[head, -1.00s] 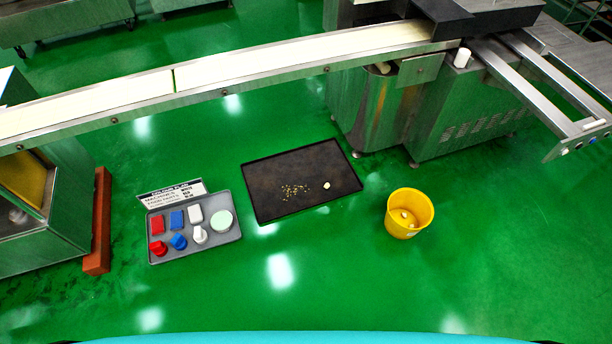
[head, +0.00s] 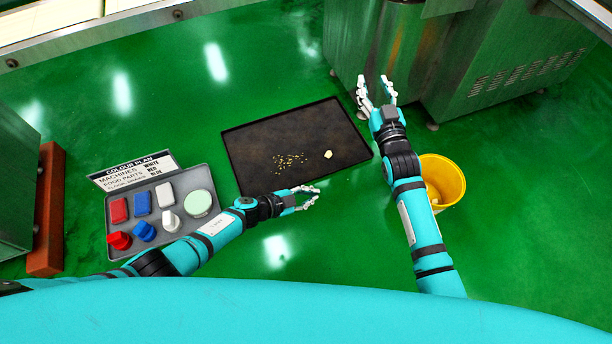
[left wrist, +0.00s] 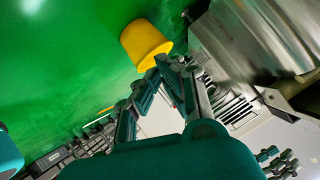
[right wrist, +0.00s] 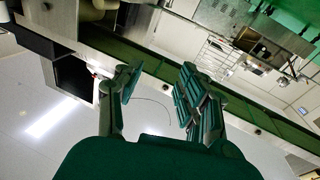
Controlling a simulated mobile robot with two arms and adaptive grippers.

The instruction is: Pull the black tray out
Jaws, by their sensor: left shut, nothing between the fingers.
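The black tray (head: 290,135) lies flat on the green floor in the middle of the head view, with yellowish crumbs (head: 289,160) and a small pale lump (head: 328,155) on it. My left gripper (head: 317,192) appears just off the tray's near edge in the picture; its fingers meet at the tips in the left wrist view (left wrist: 163,62) and hold nothing. My right gripper (head: 374,80) is open and empty, beyond the tray's right corner in the picture, with its fingers apart in the right wrist view (right wrist: 158,72). I cannot tell their heights above the floor.
A yellow bucket (head: 450,180) stands right of the tray, partly behind my right arm. A grey tray (head: 190,229) with coloured pieces and a sign (head: 130,170) is at the left. A steel machine (head: 500,75) stands at the back right. Floor left beyond the tray is clear.

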